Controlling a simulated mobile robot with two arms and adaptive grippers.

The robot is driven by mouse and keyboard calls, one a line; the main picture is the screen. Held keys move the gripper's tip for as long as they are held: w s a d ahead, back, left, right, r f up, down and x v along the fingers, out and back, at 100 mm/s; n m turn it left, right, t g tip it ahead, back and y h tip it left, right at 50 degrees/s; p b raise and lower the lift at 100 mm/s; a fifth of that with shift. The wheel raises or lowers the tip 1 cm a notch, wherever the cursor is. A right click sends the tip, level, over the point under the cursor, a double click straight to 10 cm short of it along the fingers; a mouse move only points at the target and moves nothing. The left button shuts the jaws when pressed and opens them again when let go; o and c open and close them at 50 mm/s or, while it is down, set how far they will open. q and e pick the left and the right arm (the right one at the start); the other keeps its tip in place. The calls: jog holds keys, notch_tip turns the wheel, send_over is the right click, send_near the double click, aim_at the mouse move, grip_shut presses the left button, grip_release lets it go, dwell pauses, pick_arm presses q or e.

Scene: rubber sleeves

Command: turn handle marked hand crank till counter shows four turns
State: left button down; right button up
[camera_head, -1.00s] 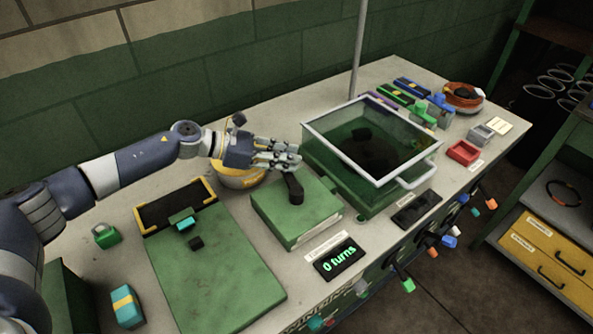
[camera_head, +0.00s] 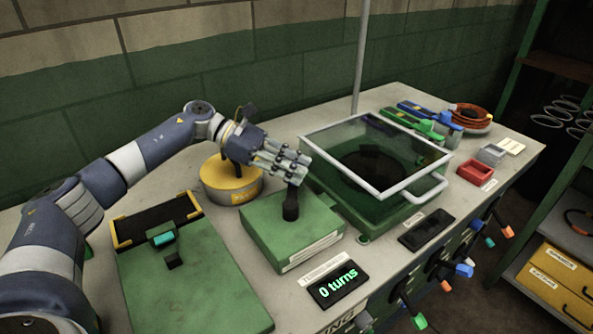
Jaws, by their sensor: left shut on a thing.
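A green box (camera_head: 300,240) with a white label on its front edge stands on the bench. A short black crank handle (camera_head: 290,204) rises from its top. My left gripper (camera_head: 290,166) is at the top of this handle and shut on it, with its fingers covering the handle's upper end. The black counter (camera_head: 338,283) in front of the box reads "0 turns" in green digits. My right gripper is not in view.
A green bin with a framed clear lid (camera_head: 378,150) stands right of the box. A yellow round container (camera_head: 232,185) is behind my wrist. A green board (camera_head: 190,290) lies left. Red tray (camera_head: 476,173), tools and coloured knobs are at right.

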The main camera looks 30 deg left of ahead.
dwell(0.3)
pick_arm(q)
jog(key=c, duration=1.4)
grip_release()
jog(key=shift+o, duration=0.2)
jog(key=shift+a, duration=0.1)
jog(key=v, duration=1.1)
jog(key=shift+a+r, duration=0.3)
jog(key=shift+s, duration=0.1)
